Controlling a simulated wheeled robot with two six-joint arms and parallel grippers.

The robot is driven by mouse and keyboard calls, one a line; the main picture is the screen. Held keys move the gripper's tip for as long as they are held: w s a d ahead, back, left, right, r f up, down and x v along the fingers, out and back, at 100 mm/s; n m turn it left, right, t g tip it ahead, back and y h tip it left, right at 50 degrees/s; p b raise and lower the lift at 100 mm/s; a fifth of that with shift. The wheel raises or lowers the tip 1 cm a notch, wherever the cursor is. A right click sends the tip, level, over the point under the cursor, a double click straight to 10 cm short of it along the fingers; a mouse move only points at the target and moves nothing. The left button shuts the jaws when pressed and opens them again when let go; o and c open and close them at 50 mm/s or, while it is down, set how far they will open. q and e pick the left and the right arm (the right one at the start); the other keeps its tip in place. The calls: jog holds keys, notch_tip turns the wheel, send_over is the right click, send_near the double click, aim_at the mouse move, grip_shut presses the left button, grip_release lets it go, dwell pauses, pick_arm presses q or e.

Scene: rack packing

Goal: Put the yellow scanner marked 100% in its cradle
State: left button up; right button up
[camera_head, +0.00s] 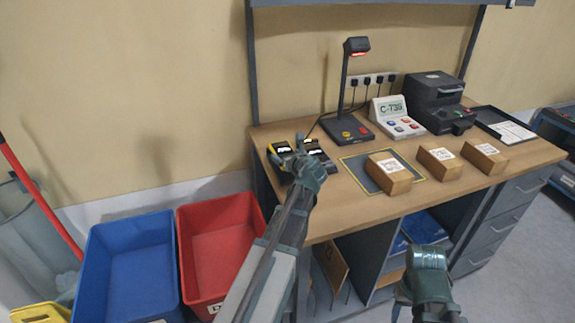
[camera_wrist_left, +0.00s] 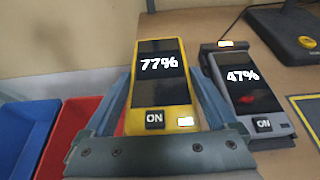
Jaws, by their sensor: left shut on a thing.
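A yellow scanner (camera_wrist_left: 160,85) with a dark screen reading 77% and a key marked ON lies between the two fingers of my left gripper (camera_wrist_left: 160,100) in the left wrist view. The fingers are shut on its sides. In the head view my left gripper (camera_head: 292,158) is at the table's left end, over the yellow scanner (camera_head: 279,148). A grey scanner (camera_wrist_left: 247,95) reading 47% lies just to the right. No scanner reading 100% shows. I cannot tell which cradle is free. My right gripper (camera_head: 428,272) is low in front of the desk, its fingers not clear.
A lamp-like stand (camera_head: 347,128), a label device (camera_head: 397,118) and a black printer (camera_head: 438,100) stand at the back. Blue (camera_head: 95,270) and red (camera_head: 186,250) bins stand left of the desk.

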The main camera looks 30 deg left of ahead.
pick_arm(q)
notch_tip(320, 180, down, 4)
jog(key=shift+d+r+b, duration=0.1)
jog(key=shift+r+b, duration=0.1)
jog(key=shift+b, duration=1.05)
jog(key=shift+r, duration=0.15)
jog(key=o, duration=1.3)
